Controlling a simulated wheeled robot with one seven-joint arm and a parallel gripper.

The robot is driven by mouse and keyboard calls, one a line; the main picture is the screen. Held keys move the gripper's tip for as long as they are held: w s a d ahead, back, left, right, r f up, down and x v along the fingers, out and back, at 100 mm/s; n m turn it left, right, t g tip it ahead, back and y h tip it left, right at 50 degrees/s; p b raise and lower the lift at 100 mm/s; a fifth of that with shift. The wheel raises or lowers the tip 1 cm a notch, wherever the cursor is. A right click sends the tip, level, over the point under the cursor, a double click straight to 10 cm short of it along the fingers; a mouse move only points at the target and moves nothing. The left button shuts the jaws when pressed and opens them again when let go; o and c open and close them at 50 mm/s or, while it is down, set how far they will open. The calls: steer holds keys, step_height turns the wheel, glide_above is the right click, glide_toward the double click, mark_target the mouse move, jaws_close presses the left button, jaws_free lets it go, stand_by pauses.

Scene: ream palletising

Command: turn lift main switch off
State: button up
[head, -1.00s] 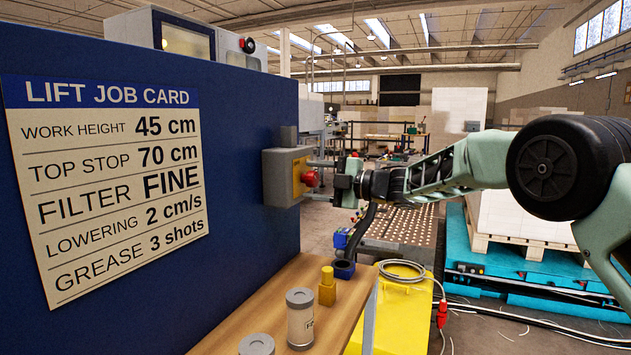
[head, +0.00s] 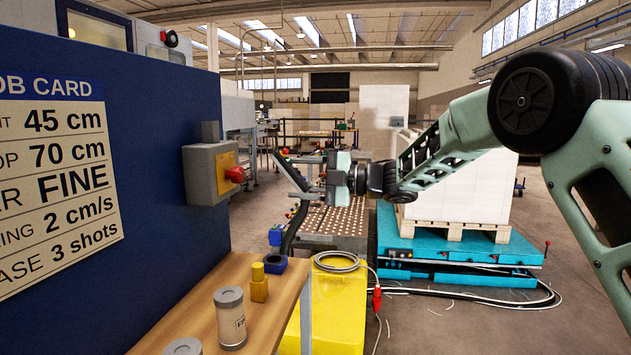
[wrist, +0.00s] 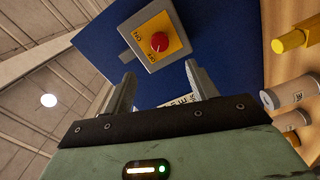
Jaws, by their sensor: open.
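The lift main switch is a grey box (head: 199,176) on the blue panel, with a yellow plate and a red knob (head: 236,174). In the wrist view the red knob (wrist: 160,42) sits on the yellow plate (wrist: 173,33), with ON and OFF lettering. A pale mark on the knob lies towards the OFF lettering. My gripper (head: 288,174) is right of the knob in the head view, apart from it. In the wrist view my gripper (wrist: 160,73) is open and empty, its two fingers spread below the switch box.
A job card (head: 58,165) hangs on the blue panel (head: 160,100). A wooden bench (head: 285,287) below carries canisters (head: 230,320), a yellow block (head: 259,285) and a blue ring (head: 275,264). A yellow box (head: 338,305) and a turquoise lift (head: 455,256) with a loaded pallet stand right.

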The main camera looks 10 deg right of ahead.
steer(key=shift+v, duration=1.55)
steer(key=shift+a, duration=0.1)
steer(key=s+a+f+m+t+h, duration=0.1)
steer(key=s+a+f+m+h, duration=0.1)
steer(key=s+f+m+h, duration=0.45)
steer(key=s+a+f+m+t+h, duration=0.25)
steer(key=s+m+h, duration=0.25)
steer(key=s+m, duration=0.4)
steer(key=s+d+f+m+g+h, duration=0.2)
steer(key=s+d+f+g, duration=0.15)
steer(key=s, duration=0.55)
steer(key=s+d+f+m+g+h, duration=0.1)
steer(key=s+d+f+m+g, duration=0.2)
steer(key=s, duration=0.7)
steer(key=s+d+f+g+h, duration=0.1)
steer(key=s+f+g+h, duration=0.2)
steer(key=s, duration=0.6)
step_height(320, 180, up, 15)
steer(key=y+p, duration=0.1)
steer(key=p, duration=1.5)
steer(key=shift+s+d, duration=0.25)
steer(key=shift+s, duration=0.15)
